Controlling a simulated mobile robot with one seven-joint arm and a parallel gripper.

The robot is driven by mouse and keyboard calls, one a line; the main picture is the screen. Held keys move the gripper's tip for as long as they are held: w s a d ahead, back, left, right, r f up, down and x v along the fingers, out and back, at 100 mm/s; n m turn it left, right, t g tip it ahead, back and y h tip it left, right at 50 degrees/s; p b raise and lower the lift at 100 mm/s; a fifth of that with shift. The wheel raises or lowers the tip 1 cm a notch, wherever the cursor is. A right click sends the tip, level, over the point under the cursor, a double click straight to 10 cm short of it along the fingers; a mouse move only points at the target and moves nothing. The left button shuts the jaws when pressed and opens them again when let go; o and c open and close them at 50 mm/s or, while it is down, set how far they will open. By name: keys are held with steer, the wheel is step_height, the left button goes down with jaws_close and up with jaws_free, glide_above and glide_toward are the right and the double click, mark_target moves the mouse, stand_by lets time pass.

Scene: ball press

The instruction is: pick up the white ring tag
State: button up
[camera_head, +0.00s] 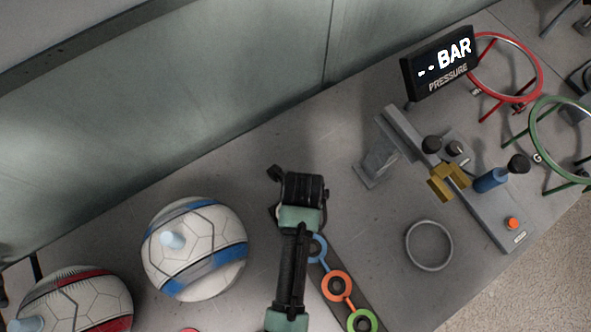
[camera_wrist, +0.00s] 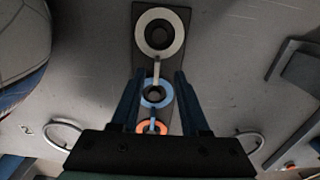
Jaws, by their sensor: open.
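In the wrist view the white ring tag (camera_wrist: 142,34) lies at the top end of a dark strip (camera_wrist: 178,60), with a short pale tab pointing down the picture. My gripper (camera_wrist: 159,74) is open and empty. Its two fingers stand either side of the strip, over the blue ring tag (camera_wrist: 144,97), and the white ring lies ahead of the fingertips. In the head view my gripper (camera_head: 299,188) is above the upper end of the strip and hides the white ring or most of it.
An orange ring tag (camera_head: 325,284) and a green one (camera_head: 349,322) lie farther along the strip. Two balls, one blue-striped (camera_head: 205,270) and one red-striped (camera_head: 90,305), sit to the left. A press (camera_head: 490,215), a pressure display (camera_head: 437,65) and a loose grey ring (camera_head: 408,250) are right.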

steer(key=f, duration=0.4)
steer(key=shift+s+a, duration=0.1)
steer(key=shift+s, duration=0.15)
jaws_close()
